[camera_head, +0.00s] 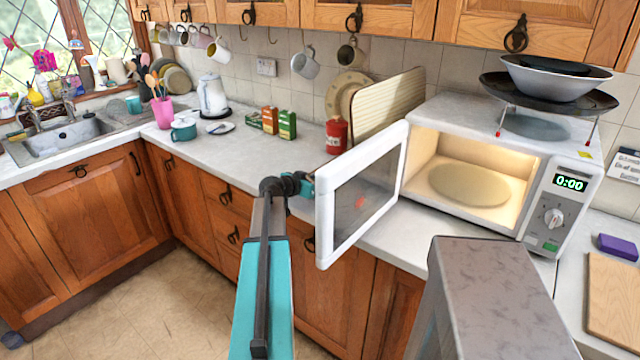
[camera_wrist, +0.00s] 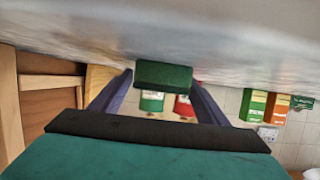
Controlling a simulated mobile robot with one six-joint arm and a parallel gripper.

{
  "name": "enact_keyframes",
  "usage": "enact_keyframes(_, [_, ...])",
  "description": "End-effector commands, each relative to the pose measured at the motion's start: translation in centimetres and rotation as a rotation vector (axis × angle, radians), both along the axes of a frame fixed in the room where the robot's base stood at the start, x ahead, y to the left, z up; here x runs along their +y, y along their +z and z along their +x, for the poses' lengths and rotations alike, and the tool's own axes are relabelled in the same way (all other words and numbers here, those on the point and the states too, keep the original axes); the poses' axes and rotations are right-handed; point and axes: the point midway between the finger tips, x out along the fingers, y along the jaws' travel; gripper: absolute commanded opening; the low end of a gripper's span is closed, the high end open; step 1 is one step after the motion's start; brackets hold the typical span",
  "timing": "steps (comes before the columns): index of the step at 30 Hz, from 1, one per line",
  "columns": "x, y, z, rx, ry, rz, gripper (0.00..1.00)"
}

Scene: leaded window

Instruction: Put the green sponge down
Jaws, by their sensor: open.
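The green sponge (camera_wrist: 163,74) shows in the wrist view, between the tips of my gripper (camera_wrist: 162,80). My gripper is open, with one finger on each side of the sponge. The sponge appears to be at the white countertop (camera_wrist: 140,38), which fills the upper part of that tilted view; I cannot tell whether it fully rests on it. In the head view the sponge and fingertips are hidden, and the wrist of my arm ends beside the open microwave door (camera_head: 322,215).
The microwave (camera_head: 568,185) stands open and lit, its door reaching out over the counter edge. A red canister (camera_head: 337,136) and small boxes (camera_head: 287,125) stand near the wall. A purple block (camera_head: 618,247) and a wooden board (camera_head: 612,300) lie at right. The counter's middle is clear.

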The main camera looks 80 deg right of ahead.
Motion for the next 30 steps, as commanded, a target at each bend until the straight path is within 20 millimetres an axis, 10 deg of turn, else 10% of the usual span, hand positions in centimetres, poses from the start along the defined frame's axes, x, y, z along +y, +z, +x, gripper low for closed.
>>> enact_keyframes(9, [0.1,0.4,0.1,0.000,0.001,0.000,0.68])
enact_keyframes(30, [7.9,3.8,4.3,0.000,0.002,-0.001,0.68])
